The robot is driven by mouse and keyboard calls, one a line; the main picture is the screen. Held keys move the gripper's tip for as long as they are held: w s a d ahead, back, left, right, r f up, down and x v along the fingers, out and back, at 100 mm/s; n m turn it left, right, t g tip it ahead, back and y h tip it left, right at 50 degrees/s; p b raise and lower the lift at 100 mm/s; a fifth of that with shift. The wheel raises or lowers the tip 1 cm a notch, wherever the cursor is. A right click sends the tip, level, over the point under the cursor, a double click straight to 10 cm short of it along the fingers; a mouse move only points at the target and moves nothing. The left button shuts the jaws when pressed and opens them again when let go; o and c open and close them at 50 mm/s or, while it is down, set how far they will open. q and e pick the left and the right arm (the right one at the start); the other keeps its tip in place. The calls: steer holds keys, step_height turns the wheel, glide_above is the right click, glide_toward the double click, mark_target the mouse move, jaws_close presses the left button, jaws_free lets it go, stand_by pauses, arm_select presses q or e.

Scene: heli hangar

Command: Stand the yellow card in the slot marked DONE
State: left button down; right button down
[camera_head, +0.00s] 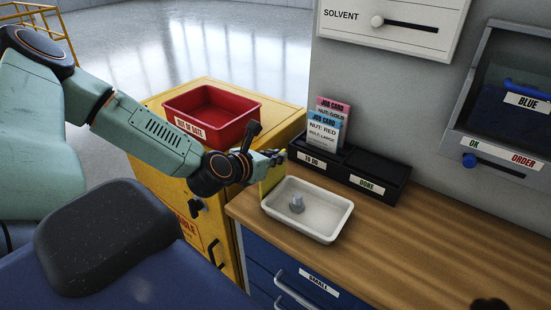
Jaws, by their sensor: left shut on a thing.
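My left gripper (275,156) is shut on the yellow card (270,178), which hangs edge-on below the fingers, just left of the white tray. The black card holder (352,176) stands on the wooden bench against the grey wall. Its left slot is marked TO DO and holds a blue and a pink job card (327,122). Its right slot, marked DONE (367,185), looks empty. The card is to the left of the holder and apart from the DONE slot. My right gripper is not clearly in view.
A white tray (335,222) with a small grey part (297,204) sits in front of the holder. A red OUT OF DATE bin (235,128) stands on the yellow cabinet (287,108) at left. Wall boxes hang above.

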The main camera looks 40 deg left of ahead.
arm_select(q)
steer(key=shift+s, duration=0.2)
steer(key=c, duration=1.5)
jaws_free()
steer(key=shift+w+f, duration=0.25)
steer(key=shift+w, duration=0.05)
steer(key=shift+o, duration=0.2)
steer(key=shift+s+r, duration=0.25)
